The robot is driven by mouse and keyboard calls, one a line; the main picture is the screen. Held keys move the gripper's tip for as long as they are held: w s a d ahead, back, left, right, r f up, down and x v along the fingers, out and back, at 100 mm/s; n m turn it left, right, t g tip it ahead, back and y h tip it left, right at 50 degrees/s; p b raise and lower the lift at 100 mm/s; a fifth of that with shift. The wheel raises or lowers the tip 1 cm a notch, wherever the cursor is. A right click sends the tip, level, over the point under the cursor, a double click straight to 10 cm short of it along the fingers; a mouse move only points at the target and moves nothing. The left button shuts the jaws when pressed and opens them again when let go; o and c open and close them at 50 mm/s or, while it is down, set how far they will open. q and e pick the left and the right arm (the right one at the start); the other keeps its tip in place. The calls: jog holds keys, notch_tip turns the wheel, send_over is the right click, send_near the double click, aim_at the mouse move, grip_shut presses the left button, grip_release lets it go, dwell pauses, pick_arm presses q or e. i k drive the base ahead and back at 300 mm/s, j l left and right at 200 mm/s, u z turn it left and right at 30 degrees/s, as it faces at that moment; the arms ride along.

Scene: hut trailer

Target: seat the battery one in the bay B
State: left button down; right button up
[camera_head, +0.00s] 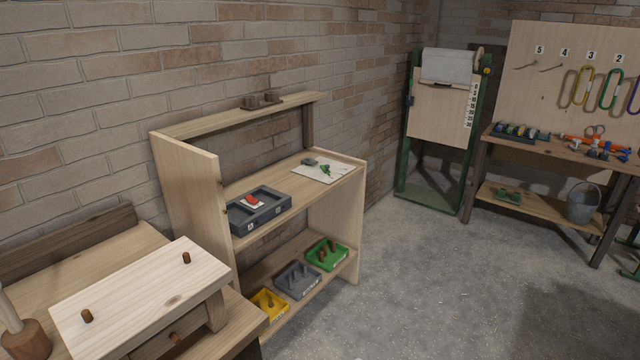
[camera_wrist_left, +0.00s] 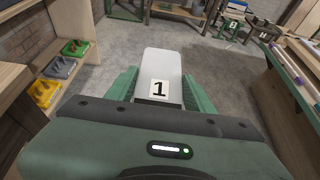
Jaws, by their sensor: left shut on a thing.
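In the left wrist view, my left gripper (camera_wrist_left: 160,88) has its green fingers closed on both sides of a pale grey block, battery one (camera_wrist_left: 165,62), with a black "1" on a white label. The battery is held in the air, above the floor, with its far end free. In the head view, a dark grey two-bay box (camera_head: 262,216) sits on the upper shelf of the wooden rack. A small mark on its front left looks like "A"; the mark for bay B is too small to read. A red item (camera_head: 252,199) on a white patch shows at the box. Neither gripper shows in the head view.
A white sheet (camera_head: 335,172) with small items lies right of the box. Yellow (camera_head: 263,309), grey (camera_head: 290,291) and green (camera_head: 341,264) trays stand on the lower shelf. A tall side panel (camera_head: 190,190) bounds the rack's left. A wooden bench (camera_head: 150,295) stands front left.

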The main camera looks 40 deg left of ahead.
aim_at(253, 209)
jog(key=i+u, duration=0.4)
jog(key=i, duration=0.2)
jog(key=i+u, duration=0.35)
jog(key=i, duration=0.3)
jog(key=i+l+u, duration=0.4)
jog(key=i, duration=0.15)
jog(key=j, duration=0.05)
